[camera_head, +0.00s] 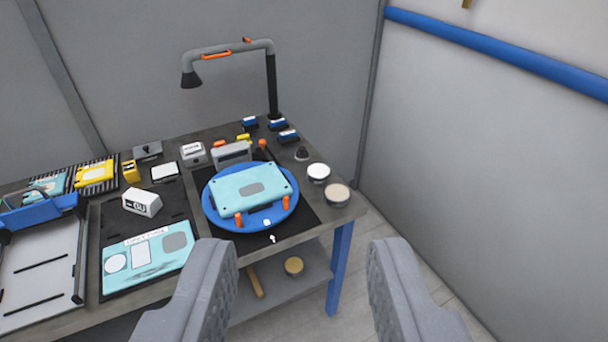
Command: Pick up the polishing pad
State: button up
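The polishing pad cannot be told for certain. Three round things could be it: a grey tub with a tan top (337,194) at the table's right corner, a white-topped round tin (318,172) just behind it, and a tan disc (294,266) on the lower shelf. My gripper (302,258) is open, with its two grey fingers wide apart at the bottom of the view. Nothing is between the fingers. They appear in front of the table's right end, apart from all three round things.
A blue round turntable (213,213) holds a light-blue panel (249,188) on the dark workbench (307,219). A lamp (271,85) stands at the back. Boxes, a blue-framed tray (35,270) and a printed card lie left. A blue leg (340,265) supports the right corner; floor beyond is clear.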

aim_at(301, 155)
jog(key=z, duration=0.55)
jog(key=i, duration=2.1)
jog(key=u, duration=0.65)
jog(key=i, duration=0.65)
jog(key=u, duration=0.45)
